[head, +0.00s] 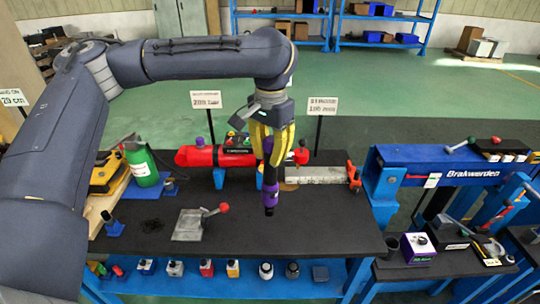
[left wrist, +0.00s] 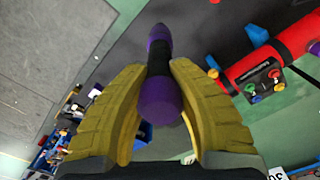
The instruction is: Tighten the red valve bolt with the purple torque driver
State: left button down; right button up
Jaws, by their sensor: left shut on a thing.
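My left gripper (head: 269,158) has yellow fingers and is shut on the purple torque driver (head: 270,190). The driver hangs upright with its dark tip down, above the front middle of the dark bench. In the left wrist view the purple driver (left wrist: 160,95) lies between the yellow fingers (left wrist: 158,85). A red cylinder (head: 200,156) lies on blue supports behind the driver. In the left wrist view the red cylinder (left wrist: 290,42) carries a small panel with coloured knobs, including a red knob (left wrist: 275,73). I cannot tell for sure which red part is the valve bolt. My right gripper is out of view.
A grey plate (head: 188,226) with a red-knobbed lever stands left of the driver. A green bottle (head: 142,165) is at the bench's left end. A blue press frame (head: 440,160) stands at the right.

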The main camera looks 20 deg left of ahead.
pick_arm(q)
jog(key=w+a+r+n, duration=0.3)
jog(key=w+a+r, duration=0.15)
jog(key=w, duration=0.25)
jog(key=w+a+r+n, duration=0.2)
jog(key=w+a+r, duration=0.2)
jog(key=w+r, duration=0.25)
jog(key=w+a+r+n, duration=0.2)
jog(key=a, duration=0.5)
jog(key=w+a+r+n, duration=0.2)
jog(key=a+n, duration=0.1)
jog(key=a, duration=0.5)
jog(key=shift+w+r, duration=0.2)
jog(key=shift+w, duration=0.05)
jog(key=shift+n, duration=0.3)
